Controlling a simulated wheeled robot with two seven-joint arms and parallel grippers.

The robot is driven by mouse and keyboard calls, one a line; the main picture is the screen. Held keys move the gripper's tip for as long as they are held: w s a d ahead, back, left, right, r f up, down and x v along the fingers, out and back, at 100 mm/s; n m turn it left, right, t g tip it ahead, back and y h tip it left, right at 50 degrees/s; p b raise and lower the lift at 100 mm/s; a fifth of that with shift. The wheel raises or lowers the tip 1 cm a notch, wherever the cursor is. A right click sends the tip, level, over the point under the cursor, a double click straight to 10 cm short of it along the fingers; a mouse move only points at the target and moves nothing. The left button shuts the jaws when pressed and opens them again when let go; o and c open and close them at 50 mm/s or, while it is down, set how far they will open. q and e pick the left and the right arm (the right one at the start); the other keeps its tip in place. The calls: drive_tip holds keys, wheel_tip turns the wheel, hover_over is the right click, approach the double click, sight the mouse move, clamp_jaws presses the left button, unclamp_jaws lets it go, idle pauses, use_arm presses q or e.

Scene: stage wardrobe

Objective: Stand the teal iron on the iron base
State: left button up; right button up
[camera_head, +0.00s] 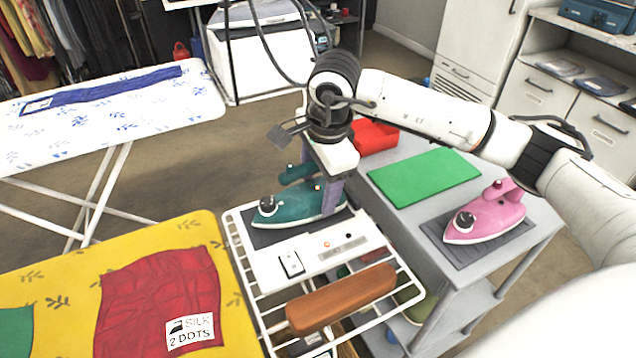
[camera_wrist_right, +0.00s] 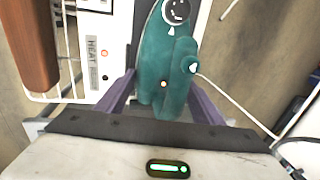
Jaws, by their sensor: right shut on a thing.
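The teal iron (camera_head: 297,204) is at the far end of the white iron base (camera_head: 290,268), over a dark plate (camera_head: 262,239), with its nose to the left in the head view. I cannot tell whether its sole touches the plate. My right gripper (camera_head: 331,196) reaches down from above at the iron's rear. In the right wrist view its purple fingers (camera_wrist_right: 162,100) stand on both sides of the teal iron (camera_wrist_right: 166,65), shut on it. My left gripper is not in view.
A wooden block (camera_head: 340,298) lies on the wire rack. Ironing boards with a yellow cover (camera_head: 60,272) and white cover (camera_head: 165,112) are at left.

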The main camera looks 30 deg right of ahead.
drive_tip(key=o, duration=1.4)
drive_tip(key=r, duration=0.4)
drive_tip(key=s+r, duration=0.1)
drive_tip(key=r, duration=0.3)
drive_tip(key=s+r, duration=0.1)
drive_tip(key=r, duration=0.3)
drive_tip(key=shift+s, duration=0.2)
drive_tip(key=shift+f, duration=0.1)
